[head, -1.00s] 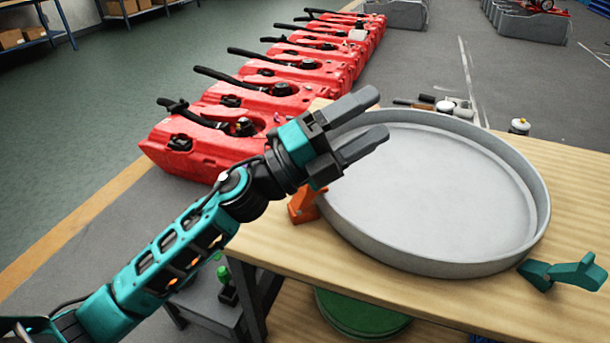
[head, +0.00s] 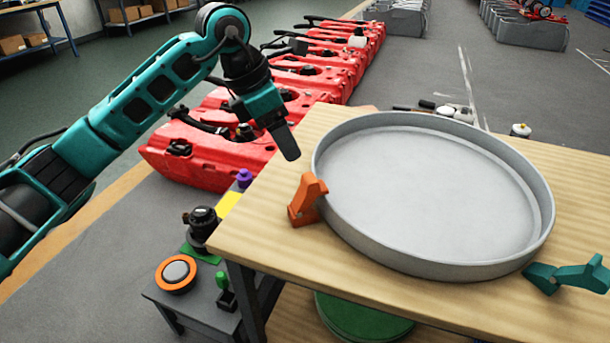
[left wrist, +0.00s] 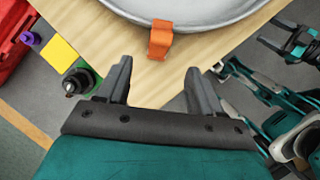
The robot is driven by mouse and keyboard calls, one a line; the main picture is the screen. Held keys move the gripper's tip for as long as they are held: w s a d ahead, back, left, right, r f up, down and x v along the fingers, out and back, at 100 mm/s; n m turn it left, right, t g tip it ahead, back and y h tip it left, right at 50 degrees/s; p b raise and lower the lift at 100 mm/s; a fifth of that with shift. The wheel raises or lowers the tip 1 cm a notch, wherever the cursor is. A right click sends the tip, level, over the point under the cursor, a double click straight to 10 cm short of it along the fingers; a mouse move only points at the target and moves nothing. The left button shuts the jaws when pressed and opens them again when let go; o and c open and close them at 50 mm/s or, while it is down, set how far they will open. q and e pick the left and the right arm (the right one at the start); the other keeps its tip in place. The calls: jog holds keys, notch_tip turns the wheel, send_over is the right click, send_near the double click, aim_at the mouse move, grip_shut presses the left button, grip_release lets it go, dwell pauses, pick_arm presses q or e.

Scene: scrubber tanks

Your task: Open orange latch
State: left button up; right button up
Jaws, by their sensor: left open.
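The orange latch (head: 306,199) stands on the wooden table at the left rim of the round grey tray (head: 345,229). It touches or nearly touches the rim. In the left wrist view the orange latch (left wrist: 160,39) shows beyond my fingertips, roughly between them, against the tray rim. My left gripper (head: 287,148) is above the table's left edge, up and to the left of the latch, pointing down. In the left wrist view the left gripper (left wrist: 158,80) is open and empty, its two grey fingers apart. My right gripper is not seen in the head view.
A teal latch (head: 568,274) sits at the tray's right rim. Red tanks (head: 190,150) stand in a row behind. A low grey stand with an orange-ringed button (head: 176,271) and small parts is left of the table. Bare tabletop (head: 255,232) lies around the orange latch.

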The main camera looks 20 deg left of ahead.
aim_at(307, 178)
pick_arm(q)
jog(key=b+x, duration=0.1)
jog(key=x, duration=0.9)
jog(key=shift+d+f, duration=0.2)
jog(key=shift+f, duration=0.05)
grip_shut()
